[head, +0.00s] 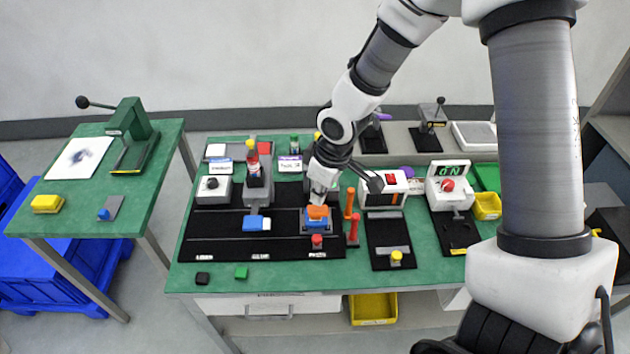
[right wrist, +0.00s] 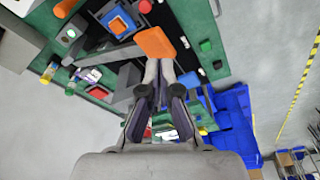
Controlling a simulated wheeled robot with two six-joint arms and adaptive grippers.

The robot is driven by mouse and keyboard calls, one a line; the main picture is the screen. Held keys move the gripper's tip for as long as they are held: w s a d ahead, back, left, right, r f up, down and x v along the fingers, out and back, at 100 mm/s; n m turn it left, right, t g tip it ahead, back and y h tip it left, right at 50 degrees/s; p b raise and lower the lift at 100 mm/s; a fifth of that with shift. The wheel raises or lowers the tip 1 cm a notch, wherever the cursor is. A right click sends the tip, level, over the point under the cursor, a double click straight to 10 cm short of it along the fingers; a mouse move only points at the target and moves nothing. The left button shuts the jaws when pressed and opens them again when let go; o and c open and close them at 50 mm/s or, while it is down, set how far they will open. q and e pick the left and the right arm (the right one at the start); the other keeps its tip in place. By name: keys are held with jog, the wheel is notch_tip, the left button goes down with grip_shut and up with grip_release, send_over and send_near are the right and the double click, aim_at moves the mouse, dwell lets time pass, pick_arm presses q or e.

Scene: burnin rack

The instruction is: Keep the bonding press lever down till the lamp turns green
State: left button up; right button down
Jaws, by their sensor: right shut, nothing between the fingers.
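The bonding press seems to be the station with a blue base (head: 307,226) at the right of the black mat. Its orange paddle-like lever end (head: 318,211) also shows in the right wrist view (right wrist: 155,42). My right gripper (head: 319,196) is shut and empty, with its fingertips (right wrist: 158,66) at the orange paddle; they appear to touch it. A small red dome (head: 317,240) in front of the station looks like the lamp and shows red; it also shows in the right wrist view (right wrist: 145,6). My left gripper is not in view.
A green lever press (head: 131,130) stands on the left table. Small black (head: 202,278) and green (head: 241,272) blocks lie near the front edge.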

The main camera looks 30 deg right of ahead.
notch_tip(320, 180, up, 8)
jog(key=p, duration=0.7)
jog(key=shift+w+d+r, duration=0.15)
jog(key=shift+w, duration=0.15)
jog(key=s+a+f+m+g+b, duration=0.15)
jog(key=s+f+b, duration=0.5)
jog(key=f, duration=0.65)
jog(key=s+a+f+m+g+b, duration=0.1)
jog(key=s+a+f+g+b, duration=0.15)
jog(key=s+f, duration=0.9)
jog(key=s+a+f+m+g+b, duration=0.15)
jog(key=s+f+b, duration=0.5)
jog(key=f, duration=0.75)
jog(key=w+t, duration=0.1)
jog(key=w+d+m+t+p, duration=0.1)
jog(key=w+m+t+h, duration=0.1)
jog(key=w, duration=0.1)
jog(key=shift+d+r+t+p, duration=0.25)
jog(key=shift+r+p, duration=0.05)
